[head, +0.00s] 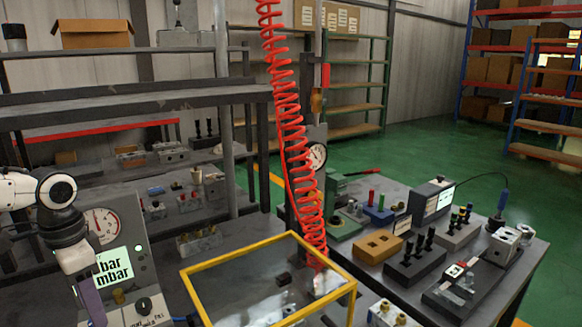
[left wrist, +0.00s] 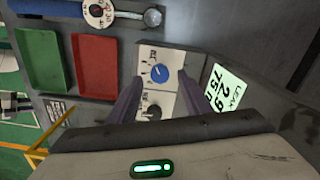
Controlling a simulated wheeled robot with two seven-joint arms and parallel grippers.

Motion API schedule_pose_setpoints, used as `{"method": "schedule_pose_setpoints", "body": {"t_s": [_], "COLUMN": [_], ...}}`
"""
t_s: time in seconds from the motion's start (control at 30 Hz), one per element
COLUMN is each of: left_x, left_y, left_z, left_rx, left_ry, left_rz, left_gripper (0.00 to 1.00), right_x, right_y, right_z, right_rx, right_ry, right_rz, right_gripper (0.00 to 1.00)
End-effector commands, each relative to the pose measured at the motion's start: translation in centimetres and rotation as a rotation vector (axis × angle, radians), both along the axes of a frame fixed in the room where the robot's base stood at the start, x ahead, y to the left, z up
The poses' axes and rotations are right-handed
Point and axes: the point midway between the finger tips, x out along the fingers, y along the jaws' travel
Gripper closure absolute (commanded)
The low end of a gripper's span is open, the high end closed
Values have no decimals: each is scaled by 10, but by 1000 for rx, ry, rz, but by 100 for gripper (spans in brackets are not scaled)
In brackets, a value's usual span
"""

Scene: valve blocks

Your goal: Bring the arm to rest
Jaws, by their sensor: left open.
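My left arm comes in from the left in the head view, and its gripper (head: 92,302) points down in front of a grey gauge panel. In the left wrist view my left gripper (left wrist: 158,84) is open, with its two fingers apart and nothing held. Between and beyond the fingers is a pale block with a blue knob (left wrist: 159,73) and a dark knob (left wrist: 152,112). I cannot tell whether the fingers touch it. My right gripper is in neither view.
The gauge panel (head: 125,232) stands close beside my left gripper. A yellow frame (head: 262,254) and red coiled hose (head: 290,130) are to the right. The wrist view shows a green tray (left wrist: 40,58), red tray (left wrist: 92,66) and lit display (left wrist: 226,95). Green floor (head: 430,155) is open behind.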

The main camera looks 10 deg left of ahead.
Motion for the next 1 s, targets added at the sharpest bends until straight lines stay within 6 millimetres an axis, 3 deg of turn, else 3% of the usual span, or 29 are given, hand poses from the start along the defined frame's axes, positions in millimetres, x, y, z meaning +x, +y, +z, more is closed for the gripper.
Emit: {"method": "schedule_pose_setpoints", "body": {"t_s": [0.4,0.5,0.9,1.0], "left_x": [1,-1,-2,0], "left_y": [0,1,0,0], "left_z": [85,56,-25,-24], "left_rx": [1,0,1,0], "left_ry": [-6,6,5,-1], "left_rz": [0,-1,0,108], "left_gripper": [55,55,55,55], "right_x": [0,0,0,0], "right_y": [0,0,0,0], "right_z": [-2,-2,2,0], "right_rx": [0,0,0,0], "right_ry": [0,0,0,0], "right_rz": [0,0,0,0], "right_gripper": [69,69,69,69]}}
